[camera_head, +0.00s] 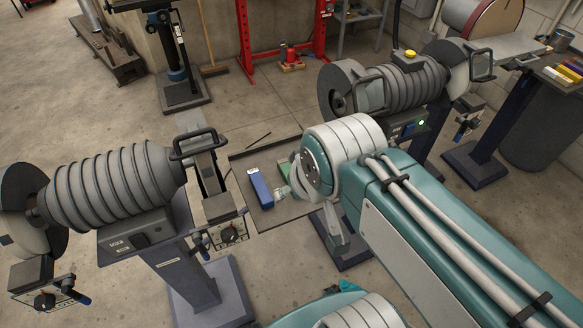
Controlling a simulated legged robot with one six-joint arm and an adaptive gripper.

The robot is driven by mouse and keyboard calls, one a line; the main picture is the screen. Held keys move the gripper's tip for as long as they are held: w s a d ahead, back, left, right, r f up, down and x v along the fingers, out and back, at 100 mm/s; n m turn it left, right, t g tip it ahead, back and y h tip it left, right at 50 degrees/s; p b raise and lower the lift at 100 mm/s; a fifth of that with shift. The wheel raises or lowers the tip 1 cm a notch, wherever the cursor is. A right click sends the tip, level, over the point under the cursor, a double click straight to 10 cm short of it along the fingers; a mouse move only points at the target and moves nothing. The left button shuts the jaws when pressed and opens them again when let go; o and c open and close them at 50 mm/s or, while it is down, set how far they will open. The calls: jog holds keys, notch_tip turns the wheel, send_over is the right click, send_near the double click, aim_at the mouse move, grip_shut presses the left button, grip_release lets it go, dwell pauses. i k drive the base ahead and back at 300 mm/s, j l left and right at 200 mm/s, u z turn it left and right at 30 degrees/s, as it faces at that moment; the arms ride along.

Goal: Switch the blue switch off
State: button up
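A small blue switch (408,129) appears on the front of the right grinder (408,84), beside a lit green light (421,123). It is small and close to my arm's edge, so its position cannot be made out. My gripper (283,192) is partly hidden behind my wrist, low and left of that switch and well apart from it in the picture. A blue box (261,188) lies just left of my gripper; I cannot tell whether they touch. The fingers are too small and covered to show whether they are open.
Another grinder (115,190) stands at the left on a pedestal. A dark tray-like surface (245,164) lies between the machines. A red press frame (246,35) stands at the back. A dark bin (540,125) and a bench are at the right. Open concrete floor lies behind.

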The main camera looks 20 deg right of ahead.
aim_at(409, 129)
jog(key=l+z, duration=0.3)
jog(key=j+z, duration=0.1)
jog(key=z, duration=0.25)
jog(key=j+z, duration=0.1)
jog(key=z, duration=0.6)
jog(key=k+j, duration=0.05)
